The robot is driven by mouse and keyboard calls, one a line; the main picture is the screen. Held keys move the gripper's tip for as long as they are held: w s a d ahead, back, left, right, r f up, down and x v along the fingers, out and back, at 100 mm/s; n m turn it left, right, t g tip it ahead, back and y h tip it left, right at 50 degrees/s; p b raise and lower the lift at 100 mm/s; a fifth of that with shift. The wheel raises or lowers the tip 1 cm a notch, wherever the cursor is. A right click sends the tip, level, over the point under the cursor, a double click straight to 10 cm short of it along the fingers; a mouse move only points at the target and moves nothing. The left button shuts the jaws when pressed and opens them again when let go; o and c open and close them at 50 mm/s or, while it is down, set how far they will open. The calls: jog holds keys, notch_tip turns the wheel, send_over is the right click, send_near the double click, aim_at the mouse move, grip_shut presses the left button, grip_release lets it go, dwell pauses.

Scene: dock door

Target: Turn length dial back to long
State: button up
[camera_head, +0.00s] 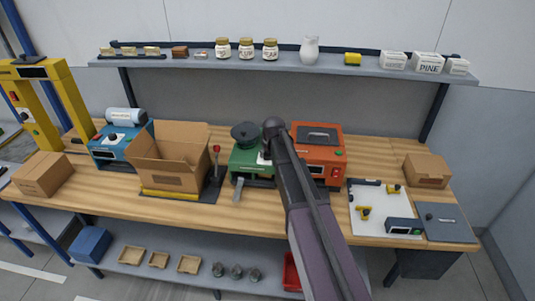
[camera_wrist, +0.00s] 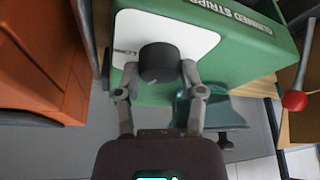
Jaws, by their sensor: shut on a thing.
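The green gummed-strip dispenser (camera_head: 247,165) stands on the bench, and its lettered green body (camera_wrist: 258,50) fills the upper wrist view. A black round dial (camera_wrist: 160,60) sits on its white plate (camera_wrist: 190,28). A small marking shows on the plate left of the dial, too small to read surely. My gripper (camera_wrist: 159,73) is shut on the dial, one finger on each side. In the head view my arm hides the dial and the gripper's fingertips.
An orange machine (camera_head: 318,155) stands close to the right of the dispenser. A red-knobbed lever (camera_head: 216,150) and an open carton (camera_head: 170,170) are to its left. A white board (camera_head: 372,222) with yellow parts lies at the right. A shelf (camera_head: 230,63) with jars runs behind.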

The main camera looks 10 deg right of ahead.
jog(key=m+h, duration=0.1)
jog(key=m, duration=0.2)
jog(key=m+h, duration=0.1)
jog(key=m, duration=0.2)
jog(key=shift+a+g, duration=0.1)
jog(key=shift+g, duration=0.2)
jog(key=m+h, duration=0.1)
jog(key=m, duration=0.1)
jog(key=m+g, duration=0.1)
jog(key=m, duration=0.2)
jog(key=shift+h, duration=0.4)
jog(key=shift+m, duration=0.4)
jog(key=o, duration=1.2)
jog(key=shift+c, duration=0.2)
jog(key=shift+r, duration=0.1)
